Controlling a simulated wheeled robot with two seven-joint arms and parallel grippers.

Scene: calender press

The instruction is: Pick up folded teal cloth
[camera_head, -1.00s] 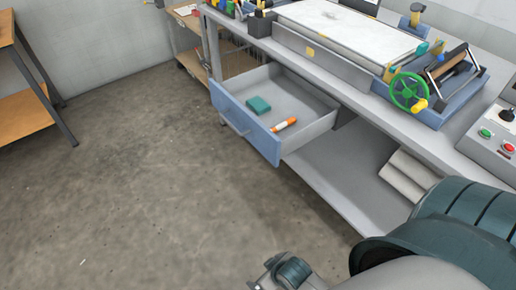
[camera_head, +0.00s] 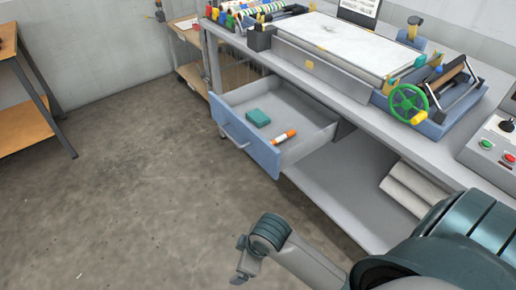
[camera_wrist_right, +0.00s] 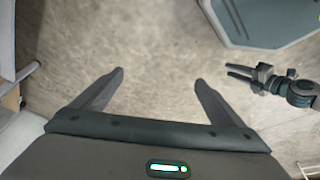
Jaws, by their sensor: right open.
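The folded teal cloth (camera_head: 258,117) is a small flat block lying in the open drawer (camera_head: 250,141) under the bench. My right arm comes in from the lower right in the head view, short of the drawer; its fingers are not clearly visible there. In the right wrist view my right gripper (camera_wrist_right: 159,76) is open and empty, with bare floor between its fingers. My left gripper (camera_wrist_right: 240,72) shows small at the right of that view, apart from the cloth; its jaw gap is unclear.
An orange-and-white marker (camera_head: 284,136) lies in the drawer to the right of the cloth. The bench (camera_head: 350,102) carries a press with a green handwheel (camera_head: 408,103). Pale rolls (camera_head: 413,185) lie on the lower shelf. The floor in front of the drawer is clear.

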